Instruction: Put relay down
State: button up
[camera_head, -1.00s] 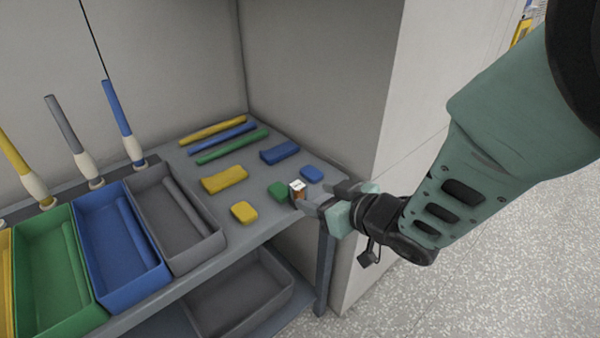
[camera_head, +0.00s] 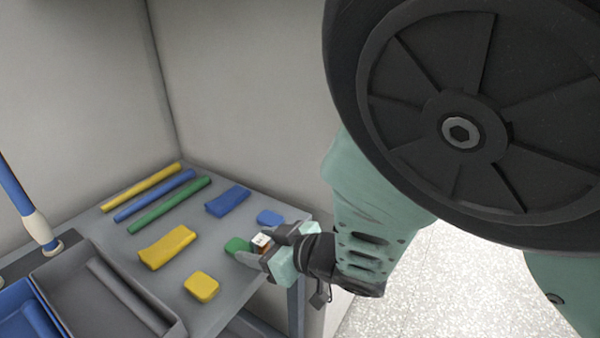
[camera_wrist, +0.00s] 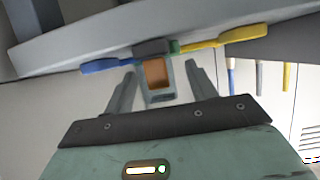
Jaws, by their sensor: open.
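The relay (camera_head: 263,241) is a small block with a white top and an orange-brown side. It is at the right end of the shelf top, next to the green block (camera_head: 236,245). In the wrist view the relay (camera_wrist: 156,76) shows its orange face in a grey frame. My gripper (camera_head: 262,251) is open around it. In the wrist view the two fingers of my gripper (camera_wrist: 160,75) stand on either side of it, with a visible gap at each. The relay's underside is hidden, so I cannot tell whether it touches the shelf.
Nearby on the grey shelf (camera_head: 215,255) are a small blue block (camera_head: 269,217), a larger blue block (camera_head: 228,201), a yellow bar (camera_head: 167,246) and a yellow block (camera_head: 201,287). Several coloured rods lie behind. A grey bin (camera_head: 100,300) stands at left; a wall (camera_head: 240,90) rises behind.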

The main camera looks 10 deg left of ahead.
jog(key=c, duration=1.2)
jog(key=shift+o, duration=0.2)
jog(key=shift+r, duration=0.15)
